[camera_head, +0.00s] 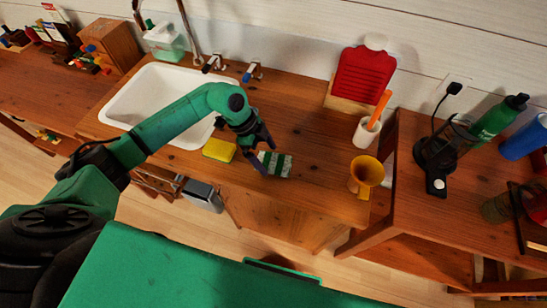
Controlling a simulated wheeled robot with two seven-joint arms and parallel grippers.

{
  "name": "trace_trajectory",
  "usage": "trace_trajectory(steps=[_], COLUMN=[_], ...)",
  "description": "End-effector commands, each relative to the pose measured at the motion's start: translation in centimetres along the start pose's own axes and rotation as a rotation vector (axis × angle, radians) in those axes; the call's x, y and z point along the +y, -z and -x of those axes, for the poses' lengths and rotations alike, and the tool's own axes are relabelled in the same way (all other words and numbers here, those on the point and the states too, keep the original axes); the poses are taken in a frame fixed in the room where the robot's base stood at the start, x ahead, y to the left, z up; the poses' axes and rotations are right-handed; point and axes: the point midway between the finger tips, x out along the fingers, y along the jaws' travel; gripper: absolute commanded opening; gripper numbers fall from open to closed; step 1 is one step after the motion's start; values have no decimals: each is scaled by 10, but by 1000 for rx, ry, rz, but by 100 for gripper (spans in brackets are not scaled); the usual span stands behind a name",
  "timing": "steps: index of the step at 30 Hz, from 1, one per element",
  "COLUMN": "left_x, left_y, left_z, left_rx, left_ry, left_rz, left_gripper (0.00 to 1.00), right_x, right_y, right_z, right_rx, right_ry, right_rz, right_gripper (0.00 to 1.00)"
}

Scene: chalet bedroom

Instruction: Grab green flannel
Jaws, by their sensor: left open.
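A folded green and white striped flannel (280,164) lies on the wooden counter, right of the sink. My left gripper (259,160) is open, with its fingers pointing down at the left end of the flannel. One finger overlaps the flannel's left edge in the picture; I cannot tell whether it touches. My right gripper does not show.
A yellow sponge (219,150) lies left of the flannel by the white sink (160,92). A yellow cup (365,174) stands to the right, near a white holder (367,131) with an orange handle. A red board (363,75) leans against the wall.

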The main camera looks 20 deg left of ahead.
Motion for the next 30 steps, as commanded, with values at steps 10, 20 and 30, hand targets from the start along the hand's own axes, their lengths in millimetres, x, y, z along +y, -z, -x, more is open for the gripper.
trace_trajectory(steps=[10, 20, 30], left_x=[-1, -1, -2], left_y=[0, 0, 12], left_z=[-15, -14, 16], left_rx=[0, 1, 0], left_ry=[3, 3, 6], left_rz=[-1, -1, -4], left_gripper=[85, 28, 28], right_x=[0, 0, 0], right_y=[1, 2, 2], right_z=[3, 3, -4], right_rx=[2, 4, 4], right_ry=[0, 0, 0], right_rz=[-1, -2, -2], right_gripper=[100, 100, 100])
